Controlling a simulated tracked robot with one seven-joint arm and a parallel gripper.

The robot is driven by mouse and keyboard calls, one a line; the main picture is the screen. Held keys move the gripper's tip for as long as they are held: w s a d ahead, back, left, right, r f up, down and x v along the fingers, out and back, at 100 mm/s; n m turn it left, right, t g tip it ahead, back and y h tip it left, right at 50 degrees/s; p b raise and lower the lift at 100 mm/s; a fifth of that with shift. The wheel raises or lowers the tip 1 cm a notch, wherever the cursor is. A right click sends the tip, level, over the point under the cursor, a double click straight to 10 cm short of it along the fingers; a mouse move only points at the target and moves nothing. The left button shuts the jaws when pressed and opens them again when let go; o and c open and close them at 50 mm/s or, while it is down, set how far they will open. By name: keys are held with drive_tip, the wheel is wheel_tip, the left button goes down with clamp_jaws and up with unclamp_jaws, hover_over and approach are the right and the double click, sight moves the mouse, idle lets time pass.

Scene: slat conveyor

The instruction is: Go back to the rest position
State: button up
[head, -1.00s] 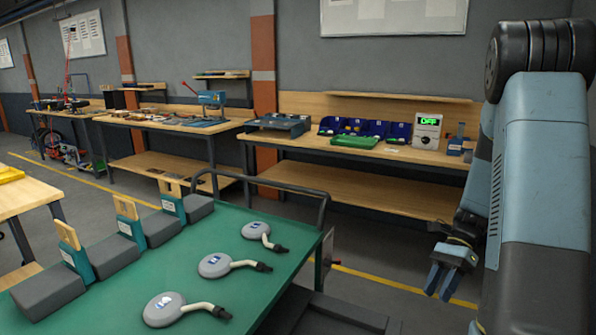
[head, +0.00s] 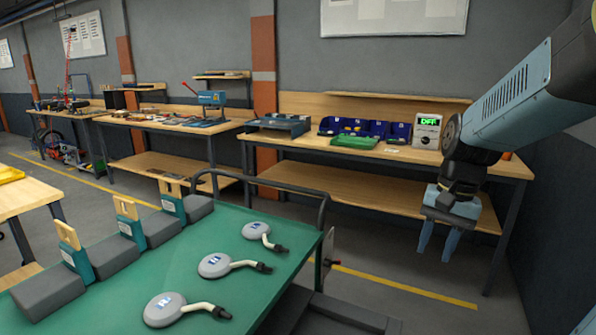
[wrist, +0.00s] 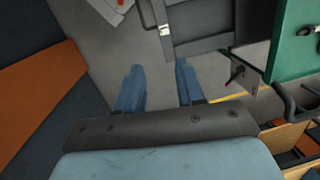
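My gripper (head: 437,246) hangs at the right of the head view, fingers pointing down, over the floor between the green-topped cart (head: 215,310) and the back workbench. Its two blue fingers are apart with nothing between them. In the wrist view the gripper (wrist: 158,75) also shows open and empty above the grey floor. The cart carries several grey pads, among them a round one with a pale, black-tipped handle (head: 165,308). None of these touches my gripper.
The back workbench (head: 290,142) holds blue bins (head: 365,128), a green tray (head: 354,142) and a display box (head: 427,130). The cart's dark rail (head: 262,188) rises at its far end. In the wrist view the cart's edge (wrist: 285,70) is at the right. Open floor lies below the gripper.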

drive_tip(key=s+a+r+n+t+h, duration=0.1)
drive_tip(key=s+a+r+n+t, duration=0.2)
drive_tip(key=s+r+n+t, duration=0.3)
drive_tip(key=shift+s+r+h, duration=0.3)
drive_tip(key=shift+s+r, duration=0.15)
drive_tip(key=shift+r, duration=0.3)
drive_tip(key=shift+a, duration=0.1)
drive_tip(key=shift+s, duration=0.1)
